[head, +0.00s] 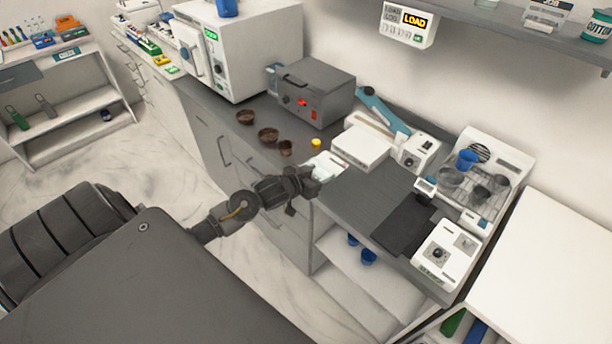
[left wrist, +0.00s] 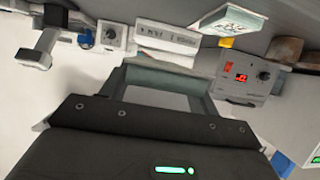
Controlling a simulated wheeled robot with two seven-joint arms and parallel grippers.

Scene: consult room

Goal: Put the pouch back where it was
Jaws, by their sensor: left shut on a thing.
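My left gripper (head: 304,186) is at the counter's front edge in the head view. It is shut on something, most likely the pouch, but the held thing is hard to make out. In the left wrist view the grey-green fingers (left wrist: 160,76) form a closed frame in front of the dark palm. A small white, green-edged item (head: 328,165) shows just beyond the gripper in the head view. My right gripper is out of view.
The grey counter (head: 365,190) between has bare room.

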